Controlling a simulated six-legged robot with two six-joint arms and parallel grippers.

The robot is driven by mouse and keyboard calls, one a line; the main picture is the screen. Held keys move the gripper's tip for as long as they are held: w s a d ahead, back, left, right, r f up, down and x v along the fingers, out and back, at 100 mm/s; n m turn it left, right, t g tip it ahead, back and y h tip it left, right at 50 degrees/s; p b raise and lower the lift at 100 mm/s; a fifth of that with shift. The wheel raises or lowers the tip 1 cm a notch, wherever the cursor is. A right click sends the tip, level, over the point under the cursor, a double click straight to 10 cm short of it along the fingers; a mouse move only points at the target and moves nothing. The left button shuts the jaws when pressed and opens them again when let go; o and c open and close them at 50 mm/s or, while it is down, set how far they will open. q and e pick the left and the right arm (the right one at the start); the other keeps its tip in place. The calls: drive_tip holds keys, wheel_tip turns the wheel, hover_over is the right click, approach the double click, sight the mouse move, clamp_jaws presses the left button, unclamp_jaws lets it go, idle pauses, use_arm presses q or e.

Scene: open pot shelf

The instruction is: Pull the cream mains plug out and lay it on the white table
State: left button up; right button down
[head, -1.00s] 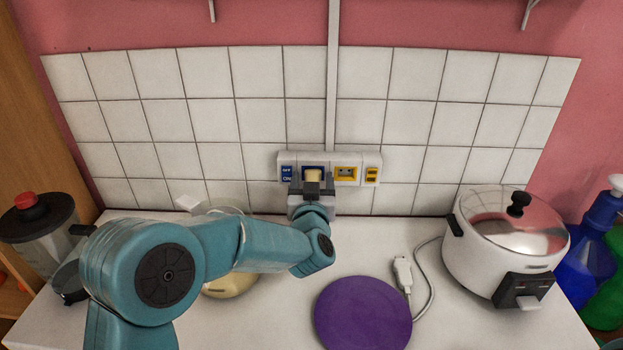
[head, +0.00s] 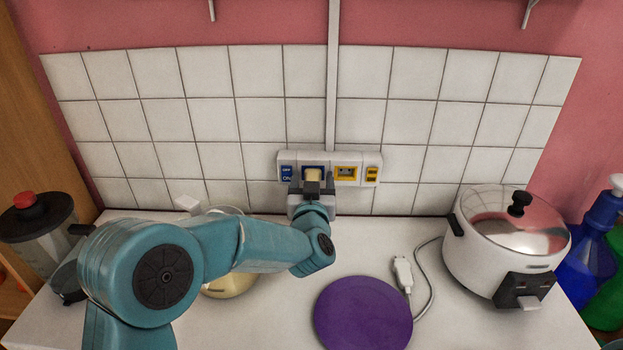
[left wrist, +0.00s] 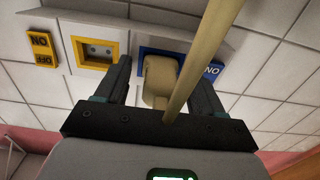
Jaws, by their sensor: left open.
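The cream mains plug (head: 313,174) sits in the blue-framed socket of the wall socket strip (head: 324,158). In the left wrist view the plug (left wrist: 160,78) is between my left gripper's two dark fingers, with gaps on both sides. Its cream cord runs across the picture in front of it. My left gripper (head: 311,187) is open and faces the socket; its fingers (left wrist: 160,85) stand either side of the plug. The white table (head: 255,315) lies below. My right gripper is not in view.
A yellow-framed socket (head: 346,172) is empty beside the plug. On the table are a purple disc (head: 363,315), a white plug with grey cord (head: 403,273), a white cooker (head: 505,245), and a cream appliance (head: 230,285) partly behind my arm. A blender jar (head: 40,235) stands left.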

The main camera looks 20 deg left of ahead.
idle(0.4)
use_arm(q)
clamp_jaws()
drive_tip(key=shift+s+f, duration=0.1)
drive_tip(key=shift+s, duration=0.05)
drive_tip(key=shift+s+d+b, duration=0.2)
drive_tip(key=shift+s+b, duration=0.25)
drive_tip(key=shift+s, duration=0.2)
drive_tip(key=shift+s+d, duration=0.15)
drive_tip(key=shift+s, duration=0.2)
drive_tip(key=shift+b+v, duration=0.65)
drive_tip(key=shift+v, duration=1.1)
drive_tip(key=shift+g, duration=0.3)
